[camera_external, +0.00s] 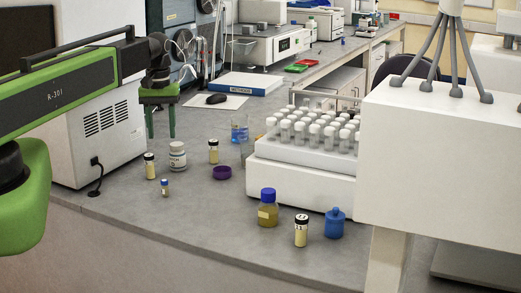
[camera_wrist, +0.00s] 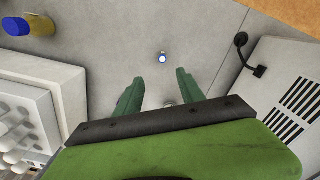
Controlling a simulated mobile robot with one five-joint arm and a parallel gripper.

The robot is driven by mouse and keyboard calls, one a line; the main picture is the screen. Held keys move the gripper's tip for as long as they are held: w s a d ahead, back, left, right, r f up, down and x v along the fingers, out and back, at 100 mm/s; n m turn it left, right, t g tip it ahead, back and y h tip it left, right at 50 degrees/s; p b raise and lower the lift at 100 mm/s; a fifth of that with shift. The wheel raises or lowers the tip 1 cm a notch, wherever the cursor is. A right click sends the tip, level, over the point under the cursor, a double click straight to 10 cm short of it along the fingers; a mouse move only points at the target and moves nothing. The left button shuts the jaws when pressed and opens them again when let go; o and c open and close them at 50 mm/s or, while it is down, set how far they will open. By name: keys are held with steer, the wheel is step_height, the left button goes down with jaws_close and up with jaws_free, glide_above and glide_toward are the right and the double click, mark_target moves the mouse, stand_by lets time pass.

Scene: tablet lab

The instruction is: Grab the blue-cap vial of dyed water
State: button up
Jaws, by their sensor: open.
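The small blue-cap vial (camera_external: 164,187) stands on the grey bench near its front edge, with a pale label and yellowish contents. In the wrist view it shows from above as a small blue-rimmed, light-centred spot (camera_wrist: 163,57), just beyond the fingertips and roughly centred between them. My gripper (camera_external: 161,118) hangs above the bench with its green fingers pointing down, and it shows in the wrist view too (camera_wrist: 160,78). It is open and empty, apart from the vial.
Black-capped vials (camera_external: 150,166) (camera_external: 213,152), a white bottle (camera_external: 177,156) and a purple cap (camera_external: 222,172) stand around the vial. A larger blue-capped bottle (camera_external: 267,212) is to the right, before a white tube rack (camera_external: 300,160). A white box (camera_external: 95,125) borders the left.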

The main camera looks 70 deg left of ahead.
mark_target(164, 180)
steer(key=f+b, duration=1.2)
steer(key=shift+s+a+f, duration=0.15)
steer(key=shift+s+a, duration=0.05)
steer(key=shift+a, duration=0.05)
step_height(164, 180, down, 6)
steer(key=b, duration=0.6)
steer(key=shift+a+r, duration=0.15)
steer(key=shift+r, duration=0.3)
jaws_close()
